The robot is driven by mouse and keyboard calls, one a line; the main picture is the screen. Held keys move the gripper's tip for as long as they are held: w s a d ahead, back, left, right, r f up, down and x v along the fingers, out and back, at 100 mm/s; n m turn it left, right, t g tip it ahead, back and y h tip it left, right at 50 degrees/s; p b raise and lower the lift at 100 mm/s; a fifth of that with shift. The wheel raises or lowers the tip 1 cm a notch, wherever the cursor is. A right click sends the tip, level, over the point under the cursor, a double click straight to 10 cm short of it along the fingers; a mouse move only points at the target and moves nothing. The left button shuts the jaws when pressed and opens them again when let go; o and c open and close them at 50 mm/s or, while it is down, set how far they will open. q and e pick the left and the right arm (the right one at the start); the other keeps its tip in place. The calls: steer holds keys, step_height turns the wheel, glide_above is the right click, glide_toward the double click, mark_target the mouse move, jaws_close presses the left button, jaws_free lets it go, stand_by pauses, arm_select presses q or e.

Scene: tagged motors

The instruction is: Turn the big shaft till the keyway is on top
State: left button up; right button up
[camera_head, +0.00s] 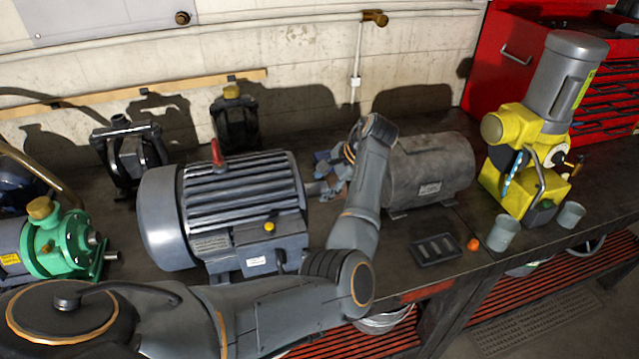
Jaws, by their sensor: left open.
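The big blue-grey motor (240,205) with a finned body stands on the bench left of centre. Its shaft (316,188) sticks out of the right end face, and only a short stretch shows. My left gripper (328,177) is open at the shaft's outer end, reached from the right by my bent arm. The fingers look very close to the shaft; I cannot tell whether they touch it. The keyway cannot be made out from here, as the gripper and wrist cover part of the shaft. My right gripper is not in view.
A second grey motor (432,168) stands right behind my wrist. A green pump (62,243) is at left, a yellow machine (530,150) at right. A black tray (436,249), an orange piece (473,244) and two grey cups (503,233) lie near the front edge.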

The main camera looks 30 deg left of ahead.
arm_select(q)
steer(key=shift+x, duration=0.95)
steer(key=shift+a+f, duration=0.1)
steer(key=shift+f, duration=0.15)
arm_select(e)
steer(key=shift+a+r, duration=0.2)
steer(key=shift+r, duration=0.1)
arm_select(q)
steer(key=shift+c, duration=0.8)
steer(key=shift+f, duration=0.1)
steer(key=c, duration=0.9)
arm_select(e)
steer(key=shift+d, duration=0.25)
arm_select(q)
steer(key=shift+s+f+p, duration=0.1)
steer(key=shift+p, duration=0.35)
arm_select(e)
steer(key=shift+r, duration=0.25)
